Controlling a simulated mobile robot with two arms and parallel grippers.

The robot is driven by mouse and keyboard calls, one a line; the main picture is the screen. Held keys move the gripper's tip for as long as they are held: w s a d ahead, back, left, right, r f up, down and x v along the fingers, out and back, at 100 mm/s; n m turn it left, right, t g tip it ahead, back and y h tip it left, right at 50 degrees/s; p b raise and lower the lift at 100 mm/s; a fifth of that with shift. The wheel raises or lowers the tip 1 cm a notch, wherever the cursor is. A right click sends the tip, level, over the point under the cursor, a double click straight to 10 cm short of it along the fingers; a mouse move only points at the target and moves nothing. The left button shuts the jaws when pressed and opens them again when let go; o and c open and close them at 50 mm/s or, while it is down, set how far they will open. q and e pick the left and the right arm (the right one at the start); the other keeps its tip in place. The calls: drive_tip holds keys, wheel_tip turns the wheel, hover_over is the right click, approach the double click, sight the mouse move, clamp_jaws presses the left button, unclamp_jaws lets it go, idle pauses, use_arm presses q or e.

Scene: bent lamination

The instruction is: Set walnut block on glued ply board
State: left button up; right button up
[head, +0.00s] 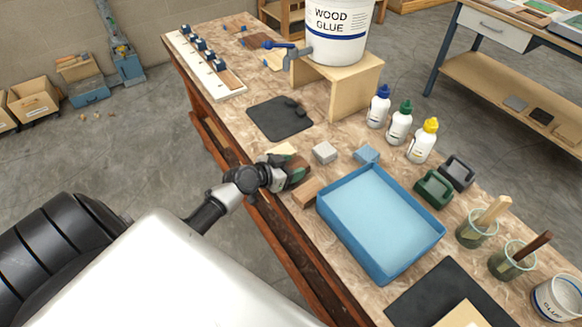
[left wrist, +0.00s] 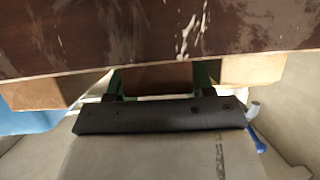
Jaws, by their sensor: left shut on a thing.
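My left gripper (head: 293,173) is at the near edge of the workbench, among a row of wood blocks. In the left wrist view its green-sided fingers (left wrist: 158,82) are shut on a dark brown block, the walnut block (left wrist: 155,76). The gripper mostly hides this block in the head view, and I cannot tell whether it is lifted off the bench. A pale board (head: 468,314), apparently the ply board, lies on a dark mat (head: 420,297) at the bottom right, partly cut off. Glue on it cannot be made out. My right gripper is not in view.
A tan block (head: 307,193) and a paler block (head: 283,149) flank the gripper. A blue tray (head: 432,243) stands between the gripper and the board.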

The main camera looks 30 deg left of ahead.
use_arm(q)
drive_tip(key=shift+f, duration=0.15)
drive_tip(key=o, duration=0.9)
drive_tip(key=shift+s, duration=0.25)
drive_tip(key=shift+b+v, duration=1.1)
drive_tip(key=shift+v, duration=4.1)
